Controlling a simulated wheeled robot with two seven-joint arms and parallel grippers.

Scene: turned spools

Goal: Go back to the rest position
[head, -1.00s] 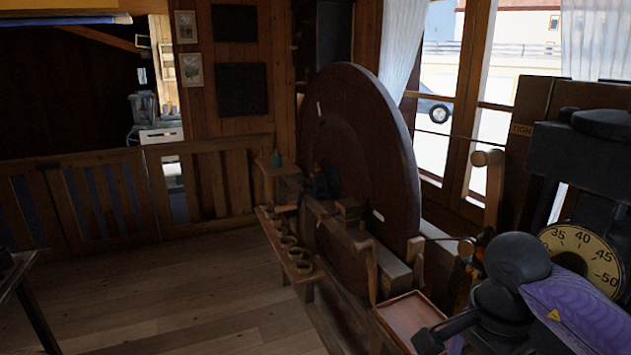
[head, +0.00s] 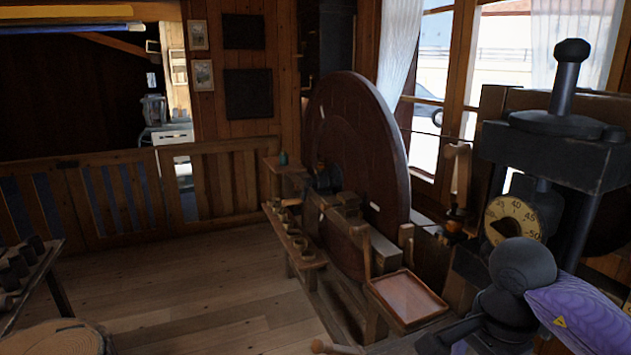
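My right arm (head: 523,265) comes in at the lower right, with dark rounded joints and a purple link. It reaches down toward the bottom edge. No fingertips of my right gripper show. My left arm and gripper are not in view. Several dark turned spools (head: 18,262) appear to stand on a slanted rack at the left edge, partly cut off. Several small round pieces (head: 291,232) sit on a low wooden bench left of the big wheel.
A large wooden wheel (head: 352,155) stands at centre. A red-rimmed tray (head: 405,298) is in front of it. A dark press with a dial (head: 512,219) stands behind my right arm. A round log top (head: 52,340) is at lower left. The plank floor (head: 190,285) is clear.

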